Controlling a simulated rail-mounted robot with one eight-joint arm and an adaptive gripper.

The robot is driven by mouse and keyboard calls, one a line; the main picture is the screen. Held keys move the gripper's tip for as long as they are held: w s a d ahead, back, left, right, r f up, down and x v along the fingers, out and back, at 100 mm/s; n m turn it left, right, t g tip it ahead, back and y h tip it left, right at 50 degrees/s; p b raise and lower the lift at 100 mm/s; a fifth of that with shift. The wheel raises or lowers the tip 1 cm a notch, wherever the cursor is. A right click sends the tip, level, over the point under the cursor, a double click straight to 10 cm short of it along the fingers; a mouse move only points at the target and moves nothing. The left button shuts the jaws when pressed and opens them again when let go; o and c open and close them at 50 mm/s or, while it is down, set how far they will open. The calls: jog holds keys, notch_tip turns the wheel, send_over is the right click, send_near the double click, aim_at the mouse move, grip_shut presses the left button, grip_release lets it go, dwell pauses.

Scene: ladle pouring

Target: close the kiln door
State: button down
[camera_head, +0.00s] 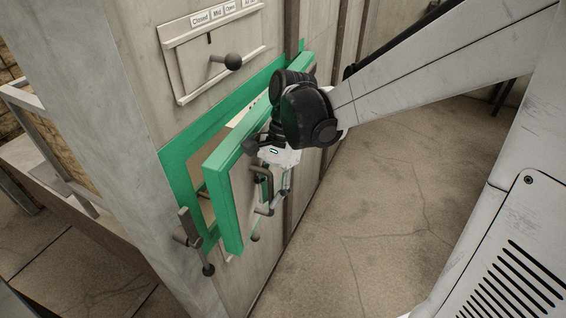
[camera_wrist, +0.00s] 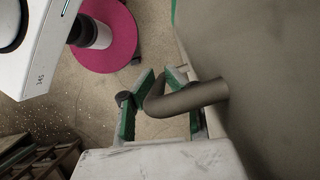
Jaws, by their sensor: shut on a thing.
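The kiln door (camera_head: 222,205) has a green edge and stands partly open, swung out from the green door frame (camera_head: 185,148) on the kiln wall. A gap shows between door and frame at the left. A grey bent handle (camera_head: 264,208) sits on the door's outer face. My gripper (camera_head: 268,178) is at this handle, on the outer side of the door. In the wrist view, the curved handle (camera_wrist: 190,97) passes between the green-sided fingers of my gripper (camera_wrist: 155,105), which is shut on it. The exact finger contact is partly hidden.
A latch lever (camera_head: 190,235) with a dark knob sits at the frame's lower left. Above the door is a slider panel (camera_head: 190,70) with a dark knob (camera_head: 232,61) and labels reading Closed, Mid and Open. The floor (camera_head: 370,210) right of the door is clear.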

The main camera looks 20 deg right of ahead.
aim_at(256, 160)
jog(key=shift+m, duration=0.5)
jog(key=w+a, duration=0.2)
jog(key=a, duration=0.1)
jog(key=shift+w+a, duration=0.25)
jog(key=shift+a, duration=0.05)
jog(key=shift+w+a+r+y, duration=0.1)
jog(key=shift+w+a+y, duration=0.15)
jog(key=shift+y, duration=0.05)
jog(key=shift+w+a, duration=0.1)
jog(key=c, duration=2)
grip_release()
jog(key=shift+c, duration=0.2)
jog(key=shift+r, duration=0.1)
jog(key=v, duration=0.7)
jog(key=shift+r, duration=0.2)
jog(key=shift+s+d, duration=0.25)
jog(key=shift+s, duration=0.05)
